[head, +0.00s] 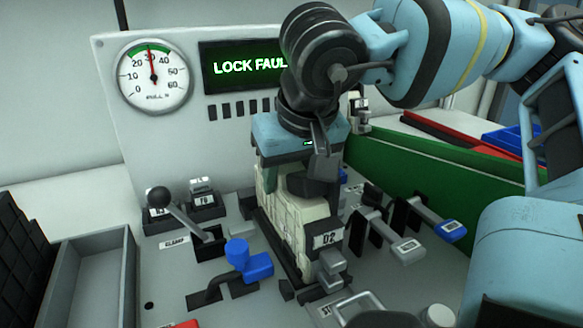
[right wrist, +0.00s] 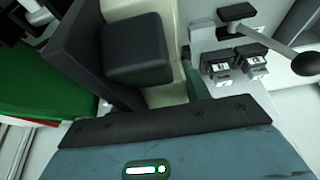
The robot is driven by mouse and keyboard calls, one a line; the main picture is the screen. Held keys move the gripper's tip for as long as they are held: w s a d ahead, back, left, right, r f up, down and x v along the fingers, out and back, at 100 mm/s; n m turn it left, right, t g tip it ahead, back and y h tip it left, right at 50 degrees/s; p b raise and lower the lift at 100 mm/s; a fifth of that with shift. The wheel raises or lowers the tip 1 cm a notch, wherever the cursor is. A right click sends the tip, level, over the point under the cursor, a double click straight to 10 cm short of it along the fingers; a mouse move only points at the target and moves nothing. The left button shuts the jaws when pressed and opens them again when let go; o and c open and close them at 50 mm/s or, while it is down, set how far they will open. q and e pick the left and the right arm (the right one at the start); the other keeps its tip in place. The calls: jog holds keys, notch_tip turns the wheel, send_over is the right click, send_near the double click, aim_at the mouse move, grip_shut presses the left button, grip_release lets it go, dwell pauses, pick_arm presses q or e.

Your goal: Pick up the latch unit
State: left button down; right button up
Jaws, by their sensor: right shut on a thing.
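The latch unit appears to be the cream block (head: 292,222), standing upright in a dark frame in the middle of the panel. A "D2" tag (head: 325,239) shows at its near right side. My right gripper (head: 300,182) points down over it from above and is shut on its upper part. The gripper's body and dark fingers hide much of its top. In the right wrist view a dark finger (right wrist: 135,50) lies against the cream body (right wrist: 163,92). I cannot tell whether the unit is lifted from its seat. My left gripper is out of view.
A blue handle (head: 257,266) and a clamp lever (head: 182,212) stand left of the unit. Several tagged levers (head: 405,248) stand at its right, before a green wall (head: 430,175). A gauge (head: 153,75) and a "LOCK FAUL" display (head: 235,67) are behind. A grey tray (head: 128,262) is at left.

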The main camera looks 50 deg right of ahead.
grip_shut()
jog(key=shift+r, duration=0.15)
jog(key=shift+r, duration=0.6)
notch_tip(320, 180, up, 17)
jog(key=p, duration=0.4)
jog(key=shift+f, duration=0.2)
